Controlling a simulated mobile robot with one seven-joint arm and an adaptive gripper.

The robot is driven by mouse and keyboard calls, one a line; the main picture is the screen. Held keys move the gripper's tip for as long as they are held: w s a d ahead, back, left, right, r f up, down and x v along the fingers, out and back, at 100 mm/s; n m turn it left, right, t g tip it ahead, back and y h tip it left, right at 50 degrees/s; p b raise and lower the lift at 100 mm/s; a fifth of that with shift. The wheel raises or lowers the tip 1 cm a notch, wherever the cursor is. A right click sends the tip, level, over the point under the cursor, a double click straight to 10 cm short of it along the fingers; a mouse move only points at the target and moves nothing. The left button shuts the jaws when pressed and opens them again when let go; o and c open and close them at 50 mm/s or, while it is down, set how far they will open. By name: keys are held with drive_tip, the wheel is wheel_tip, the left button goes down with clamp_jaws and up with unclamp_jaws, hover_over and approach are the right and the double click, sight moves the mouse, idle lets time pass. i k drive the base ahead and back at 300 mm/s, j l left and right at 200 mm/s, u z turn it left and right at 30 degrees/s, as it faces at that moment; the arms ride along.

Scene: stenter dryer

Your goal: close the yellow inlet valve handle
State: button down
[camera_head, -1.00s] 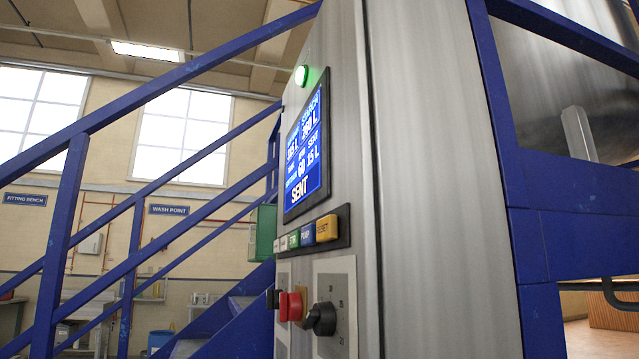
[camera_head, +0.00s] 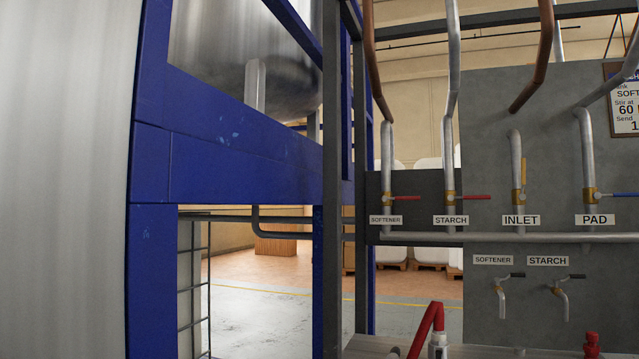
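The yellow inlet valve handle (camera_head: 524,172) stands upright, in line with its pipe, on a brass valve above the INLET label (camera_head: 521,220). It is small and seen nearly edge-on, at the right of the head view. The inlet pipe (camera_head: 516,150) runs down through the valve to a horizontal pipe. My gripper is not in view, so its state and its distance from the handle do not show.
Red handles on the softener (camera_head: 406,197) and starch (camera_head: 474,197) valves and the blue PAD handle (camera_head: 615,194) lie sideways. Two small taps sit below. A dark post (camera_head: 333,200) and blue frame (camera_head: 150,250) stand left. A red bent part (camera_head: 430,325) rises at the bottom.

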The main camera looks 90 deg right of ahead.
sight(522, 197)
drive_tip(key=z, duration=3.7)
